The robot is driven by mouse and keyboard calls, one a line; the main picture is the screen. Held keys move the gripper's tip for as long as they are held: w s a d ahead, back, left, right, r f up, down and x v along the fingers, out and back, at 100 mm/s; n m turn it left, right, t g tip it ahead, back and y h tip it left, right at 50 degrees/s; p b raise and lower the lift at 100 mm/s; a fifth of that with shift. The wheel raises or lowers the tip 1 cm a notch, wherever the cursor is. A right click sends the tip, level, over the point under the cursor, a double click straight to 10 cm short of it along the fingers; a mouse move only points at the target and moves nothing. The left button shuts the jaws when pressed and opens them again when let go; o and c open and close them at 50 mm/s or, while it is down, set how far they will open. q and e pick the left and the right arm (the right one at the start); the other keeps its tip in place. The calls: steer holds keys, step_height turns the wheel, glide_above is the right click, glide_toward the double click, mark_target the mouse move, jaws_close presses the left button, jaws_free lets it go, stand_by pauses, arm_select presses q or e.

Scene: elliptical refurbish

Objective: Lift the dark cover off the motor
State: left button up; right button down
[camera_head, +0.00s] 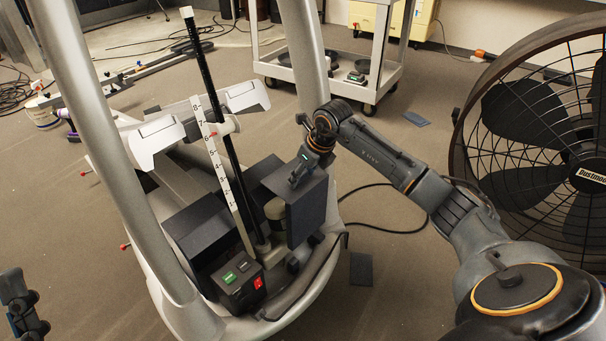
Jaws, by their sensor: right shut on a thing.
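The dark cover (307,212) is a flat-sided, nearly black box shape at the right side of the pale elliptical machine's base. My right gripper (302,172) reaches in from the right and is shut on the cover's top edge.
A black control box (238,283) with green and red switches sits at the base front. A numbered white scale (221,180) and black pole stand beside the cover. A large fan (535,125) is at right, a cart (372,75) behind. A black cable (385,229) crosses the floor.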

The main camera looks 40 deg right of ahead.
arm_select(q)
steer(key=w+f+g, duration=0.2)
steer(key=w+f+y+p, duration=0.1)
steer(key=shift+w+d+f+g, duration=0.25)
steer(key=shift+w+g, duration=0.15)
stand_by(0.4)
